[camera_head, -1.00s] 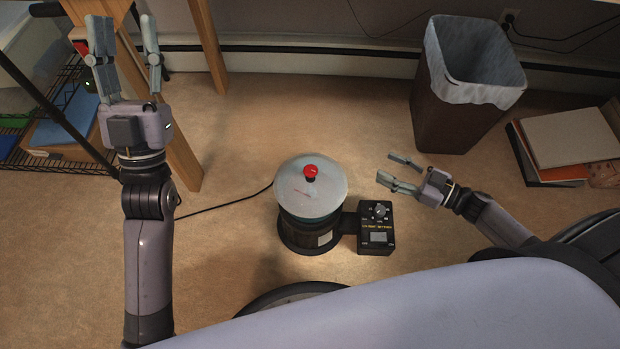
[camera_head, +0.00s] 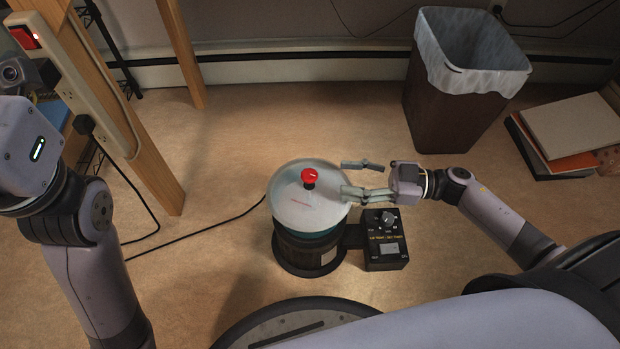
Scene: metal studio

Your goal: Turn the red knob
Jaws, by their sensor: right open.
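The red knob (camera_head: 309,176) sits upright on top of the round pale lid (camera_head: 300,208) of a dark pot-like device (camera_head: 308,254). A black control box (camera_head: 386,254) with a grey dial (camera_head: 388,218) is joined to the device's right side. My right gripper (camera_head: 350,178) is open and empty, its fingers pointing left toward the red knob. It is just right of the knob and apart from it, with the lower finger over or near the lid's right edge. My left arm is at the far left; its gripper fingers are out of the frame.
A power strip with a red switch (camera_head: 25,37) is on the wooden post (camera_head: 150,165) at left. A black cord (camera_head: 200,235) runs from the device to the left. A lined waste bin (camera_head: 455,115) and stacked books (camera_head: 570,130) stand at right.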

